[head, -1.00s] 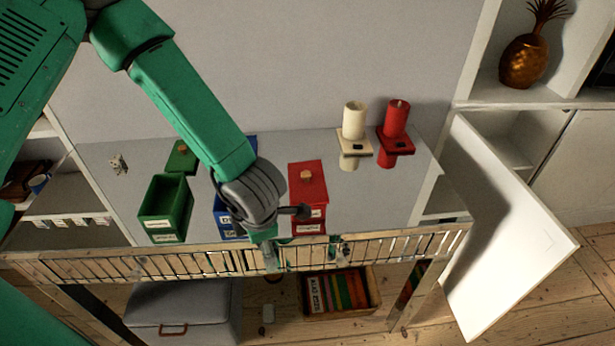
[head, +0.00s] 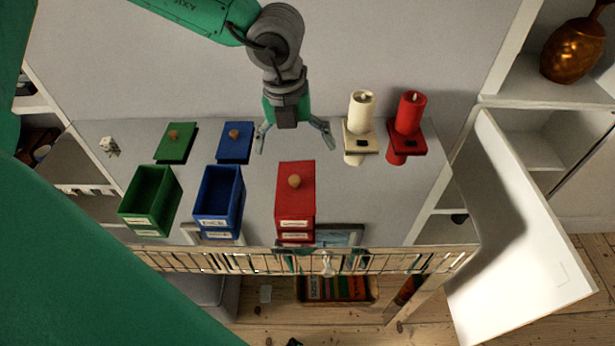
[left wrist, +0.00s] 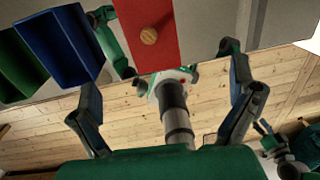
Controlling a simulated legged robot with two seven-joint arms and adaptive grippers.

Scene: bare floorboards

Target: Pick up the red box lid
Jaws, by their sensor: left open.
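The red box (head: 296,236) stands on the grey tabletop with its red lid (head: 297,208) on top; the lid has a round wooden knob (head: 294,181). My left gripper (head: 294,148) is open and empty, above and just beyond the lid's far edge in the head view, its fingers spread and pointing down. In the left wrist view the red lid (left wrist: 140,12) and its knob (left wrist: 148,36) show at the top, between and beyond the open fingers. A dark finger-like part (left wrist: 268,132) at the lower right of that view may be my right gripper; its jaws are unclear.
Open green (head: 150,200) and blue (head: 218,197) boxes stand left of the red box, their lids (head: 176,143) (head: 235,142) lying behind them. A cream candle (head: 361,112) and a red candle (head: 409,113) stand right. A slatted rail (head: 200,259) runs along the near edge.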

